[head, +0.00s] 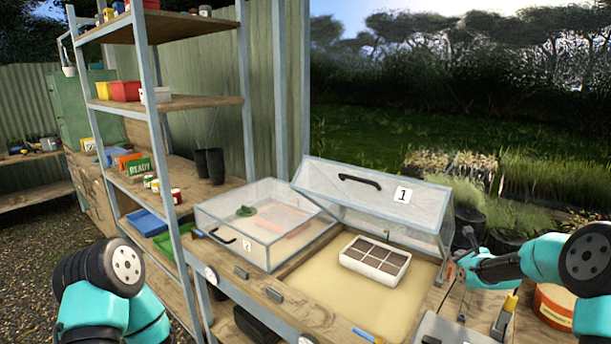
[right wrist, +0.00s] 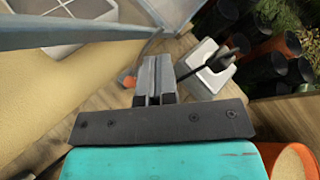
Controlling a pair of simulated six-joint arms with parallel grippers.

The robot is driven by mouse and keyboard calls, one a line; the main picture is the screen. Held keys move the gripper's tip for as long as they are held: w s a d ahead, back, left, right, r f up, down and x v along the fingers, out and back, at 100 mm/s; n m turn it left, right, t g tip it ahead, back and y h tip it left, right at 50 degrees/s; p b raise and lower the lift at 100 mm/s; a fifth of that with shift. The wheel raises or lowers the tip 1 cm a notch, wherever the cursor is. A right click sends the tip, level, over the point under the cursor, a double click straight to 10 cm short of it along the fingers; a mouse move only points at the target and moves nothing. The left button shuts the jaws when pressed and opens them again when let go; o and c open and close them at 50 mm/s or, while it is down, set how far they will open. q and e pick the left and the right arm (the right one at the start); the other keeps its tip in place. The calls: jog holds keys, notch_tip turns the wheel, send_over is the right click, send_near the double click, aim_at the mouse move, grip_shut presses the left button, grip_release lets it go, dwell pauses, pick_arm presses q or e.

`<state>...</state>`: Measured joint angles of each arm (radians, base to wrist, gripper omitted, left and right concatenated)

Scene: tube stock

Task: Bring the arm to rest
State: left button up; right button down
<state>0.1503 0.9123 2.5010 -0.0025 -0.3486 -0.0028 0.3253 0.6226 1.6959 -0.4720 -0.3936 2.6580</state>
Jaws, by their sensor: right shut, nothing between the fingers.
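My right gripper (head: 464,250) is at the right of the bench, beside the right end of the open clear box. In the right wrist view its two grey fingers (right wrist: 155,78) are together with nothing between them. My left arm (head: 104,285) shows at the lower left of the head view; its gripper is out of view.
A clear box with lid 1 (head: 345,203) raised stands open, with a white seed tray (head: 375,258) inside. Closed box 2 (head: 228,232) stands left of it. A shelf rack (head: 160,160) rises at left. An orange tub (head: 556,302) stands at right.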

jog(key=s+a+f, duration=0.1)
jog(key=s+f, duration=0.1)
jog(key=s+a+f, duration=0.1)
jog(key=f, duration=0.1)
jog(key=s+a+f, duration=0.2)
jog(key=shift+s+a, duration=0.1)
jog(key=shift+s, duration=0.2)
jog(key=shift+s+f, duration=0.15)
jog(key=shift+s, duration=0.1)
